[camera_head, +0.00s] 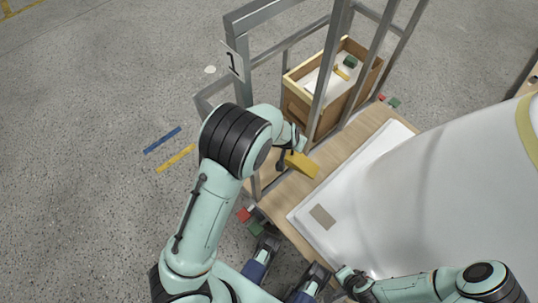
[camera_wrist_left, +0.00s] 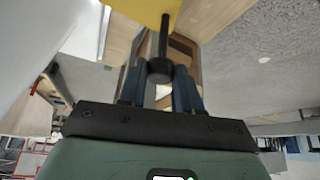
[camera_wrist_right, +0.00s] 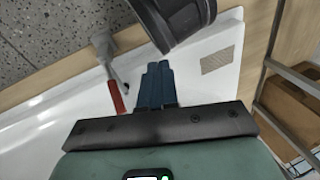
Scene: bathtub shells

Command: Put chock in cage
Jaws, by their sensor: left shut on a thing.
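The yellow chock (camera_head: 302,165) hangs from my left gripper (camera_head: 286,150), beside the grey metal frame of the cage (camera_head: 238,72), which bears a "1" plate. In the left wrist view, my left gripper (camera_wrist_left: 160,78) is shut on the chock's dark rod with a round knob; the yellow chock body (camera_wrist_left: 140,8) shows at the top edge. A wooden crate (camera_head: 299,103) stands behind the frame's posts, with a yellow piece and a dark green piece in it. My right gripper (camera_wrist_right: 157,70) is shut and empty, over the white shell, its fingers together.
A large white bathtub shell (camera_head: 440,190) covers the right side of the wooden board (camera_head: 325,158). A red-handled tool (camera_wrist_right: 116,98) is at the shell's edge. Small red and green blocks lie near the board.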

